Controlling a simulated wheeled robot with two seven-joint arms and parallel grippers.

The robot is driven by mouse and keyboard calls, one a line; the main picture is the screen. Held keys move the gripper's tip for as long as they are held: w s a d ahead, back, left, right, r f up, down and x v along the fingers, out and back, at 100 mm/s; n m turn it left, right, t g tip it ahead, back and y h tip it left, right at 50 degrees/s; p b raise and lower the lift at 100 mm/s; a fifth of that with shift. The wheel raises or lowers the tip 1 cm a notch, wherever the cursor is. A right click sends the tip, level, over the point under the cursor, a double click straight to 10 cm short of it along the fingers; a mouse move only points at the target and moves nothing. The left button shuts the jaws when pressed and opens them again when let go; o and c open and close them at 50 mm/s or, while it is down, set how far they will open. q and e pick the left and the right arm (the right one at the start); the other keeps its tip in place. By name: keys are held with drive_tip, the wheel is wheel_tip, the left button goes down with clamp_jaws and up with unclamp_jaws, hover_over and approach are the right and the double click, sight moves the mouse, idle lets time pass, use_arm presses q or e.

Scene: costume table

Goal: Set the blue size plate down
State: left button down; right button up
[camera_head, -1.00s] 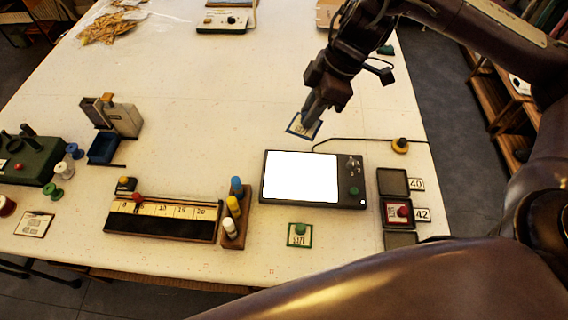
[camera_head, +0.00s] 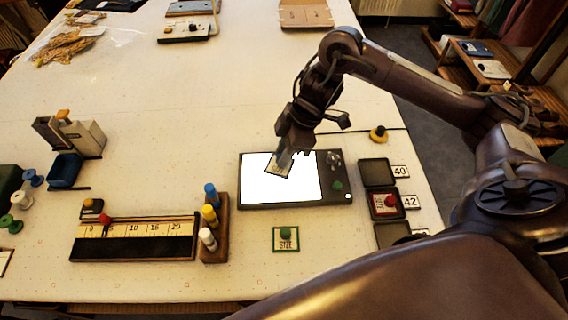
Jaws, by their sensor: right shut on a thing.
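The size plate (camera_head: 277,170) is a small cream square with a dark edge; its blue colour is hard to make out now. My right gripper (camera_head: 284,156) is shut on it and holds it tilted over the lit white screen of the dark light box (camera_head: 250,205). I cannot tell whether the plate touches the screen. The fingers hide its upper part. A green-edged size plate (camera_head: 286,245) with a green knob lies in front of the box. A red plate (camera_head: 381,208) with a red knob sits in the middle tray beside label 42. My left gripper is not in view.
The tray by label 40 (camera_head: 375,172) looks empty, as does the partly hidden front tray (camera_head: 391,236). A ruler board (camera_head: 135,240) and a rack of coloured pegs (camera_head: 219,238) stand left of the box. The table's middle back is clear.

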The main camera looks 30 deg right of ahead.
drive_tip(key=shift+f, duration=0.65)
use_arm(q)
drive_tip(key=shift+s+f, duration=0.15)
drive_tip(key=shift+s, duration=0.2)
use_arm(e)
drive_tip(key=shift+f, duration=1.3)
drive_tip(key=o, duration=0.9)
drive_tip(key=shift+f, duration=0.15)
drive_tip(key=shift+o, duration=0.2)
use_arm(q)
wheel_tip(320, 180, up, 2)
drive_tip(key=shift+p, duration=0.95)
use_arm(e)
drive_tip(key=v, duration=1.2)
